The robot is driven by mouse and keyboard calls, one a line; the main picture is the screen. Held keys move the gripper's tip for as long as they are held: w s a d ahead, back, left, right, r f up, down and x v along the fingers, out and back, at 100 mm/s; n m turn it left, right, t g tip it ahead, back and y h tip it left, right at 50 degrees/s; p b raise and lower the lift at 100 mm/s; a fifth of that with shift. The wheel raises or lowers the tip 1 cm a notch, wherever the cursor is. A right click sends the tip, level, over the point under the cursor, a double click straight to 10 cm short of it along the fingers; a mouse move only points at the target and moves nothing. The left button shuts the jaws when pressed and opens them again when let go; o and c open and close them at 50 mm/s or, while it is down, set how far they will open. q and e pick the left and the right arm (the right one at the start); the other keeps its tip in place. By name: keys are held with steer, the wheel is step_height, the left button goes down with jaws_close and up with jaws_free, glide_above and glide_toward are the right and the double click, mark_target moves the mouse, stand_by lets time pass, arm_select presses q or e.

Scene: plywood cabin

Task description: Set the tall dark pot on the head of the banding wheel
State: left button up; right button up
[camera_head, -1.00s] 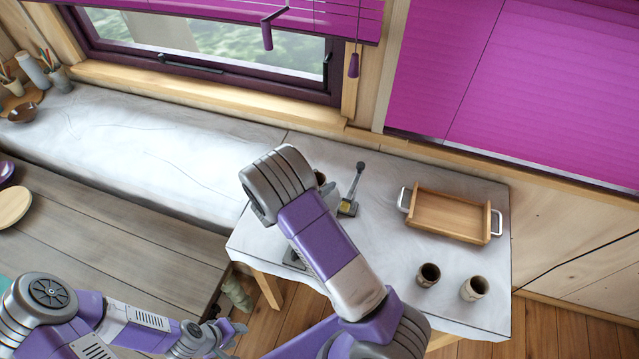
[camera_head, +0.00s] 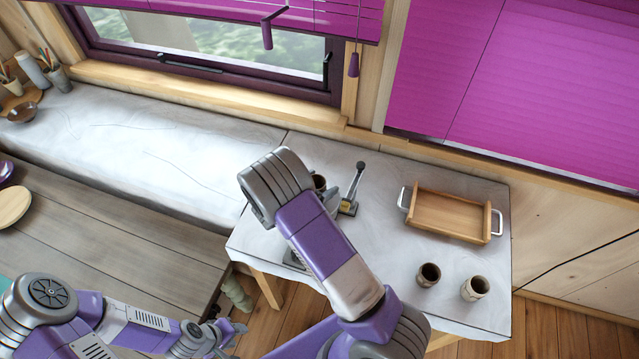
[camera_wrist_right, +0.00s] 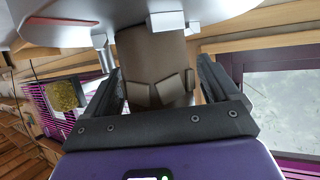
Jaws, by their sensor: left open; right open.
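The tall dark pot (camera_head: 319,183) shows only partly behind my right wrist in the head view. In the right wrist view, which is upside down, the brown pot (camera_wrist_right: 155,65) lies between the spread fingers of my open right gripper (camera_wrist_right: 160,95). Its base end meets a pale grey, round-edged surface (camera_wrist_right: 225,22) that looks like the banding wheel's head, though much of it is cut off. My left gripper (camera_head: 226,335) is open and empty, low beside the bench.
A lever tool with a yellow block (camera_head: 349,207) stands close right of the pot. The window (camera_head: 210,45) and purple blinds are behind.

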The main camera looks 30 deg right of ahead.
steer(key=v, duration=1.2)
steer(key=shift+r, duration=0.25)
